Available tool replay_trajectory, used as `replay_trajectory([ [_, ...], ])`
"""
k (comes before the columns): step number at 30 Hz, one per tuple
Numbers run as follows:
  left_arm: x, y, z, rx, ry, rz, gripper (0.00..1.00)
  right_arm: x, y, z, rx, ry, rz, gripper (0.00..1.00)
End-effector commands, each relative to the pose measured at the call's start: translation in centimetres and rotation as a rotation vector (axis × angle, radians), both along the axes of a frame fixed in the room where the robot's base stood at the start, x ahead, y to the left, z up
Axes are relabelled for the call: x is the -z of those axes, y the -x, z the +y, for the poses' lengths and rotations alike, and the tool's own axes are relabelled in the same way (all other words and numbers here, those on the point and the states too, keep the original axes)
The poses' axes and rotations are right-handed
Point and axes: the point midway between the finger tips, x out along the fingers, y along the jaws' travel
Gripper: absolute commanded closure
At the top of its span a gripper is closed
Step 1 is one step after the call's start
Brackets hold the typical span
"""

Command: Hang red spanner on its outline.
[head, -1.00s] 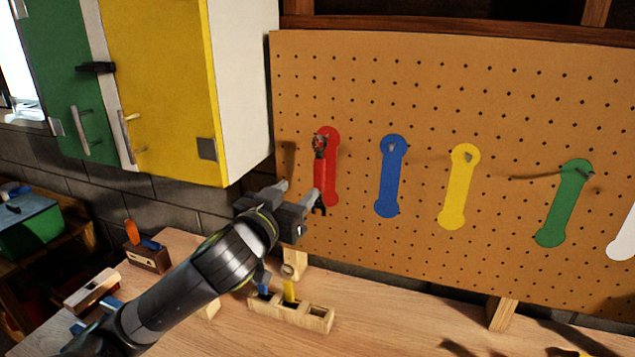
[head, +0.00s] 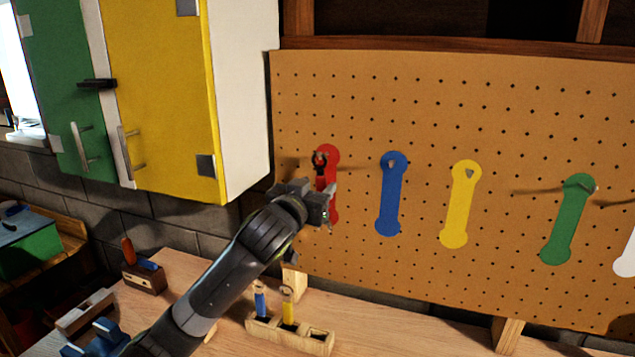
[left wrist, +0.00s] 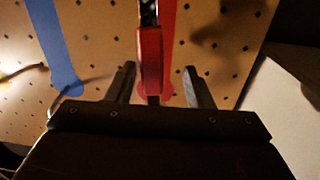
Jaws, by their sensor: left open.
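The red spanner (head: 320,182) is upright against the pegboard, in front of its red outline (head: 332,158), slightly left of the outline's middle. Its dark upper end is by the outline's top; whether it sits on a hook there is too small to tell. My left gripper (head: 322,203) is at the spanner's lower part and hides its lower end. In the left wrist view the spanner's red handle (left wrist: 150,62) stands between the two fingers of my open left gripper (left wrist: 160,85), with a gap on each side. My right gripper is not in view.
Blue (head: 391,200), yellow (head: 460,205) and green (head: 568,220) outlines with hooks are to the right on the pegboard (head: 430,110). A yellow cabinet (head: 160,90) hangs at left. A wooden holder (head: 262,330) with blue and yellow-handled tools stands on the bench below.

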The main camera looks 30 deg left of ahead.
Motion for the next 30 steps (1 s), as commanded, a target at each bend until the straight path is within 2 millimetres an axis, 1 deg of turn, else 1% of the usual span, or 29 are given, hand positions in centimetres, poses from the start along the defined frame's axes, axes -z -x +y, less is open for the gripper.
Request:
replay_trajectory([
  [3,-0.09,-0.92,0.16,0.000,0.001,0.000,0.53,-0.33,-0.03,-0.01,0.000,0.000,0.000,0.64],
  [6,-0.03,-1.26,0.20,0.000,0.000,0.000,0.53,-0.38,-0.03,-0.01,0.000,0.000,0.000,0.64],
  [14,0.04,-1.36,0.24,0.000,-0.001,0.000,0.53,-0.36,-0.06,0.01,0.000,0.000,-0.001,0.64],
  [15,0.04,-1.36,0.24,0.000,-0.001,0.000,0.54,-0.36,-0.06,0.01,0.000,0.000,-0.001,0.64],
  [25,0.04,-1.34,0.24,0.000,-0.001,0.000,0.97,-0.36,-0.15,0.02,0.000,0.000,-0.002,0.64],
  [26,0.04,-1.34,0.24,0.000,-0.001,0.000,1.00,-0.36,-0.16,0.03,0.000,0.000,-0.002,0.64],
  [30,0.04,-1.33,0.24,0.000,-0.001,0.000,1.00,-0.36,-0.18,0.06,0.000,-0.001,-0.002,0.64],
])
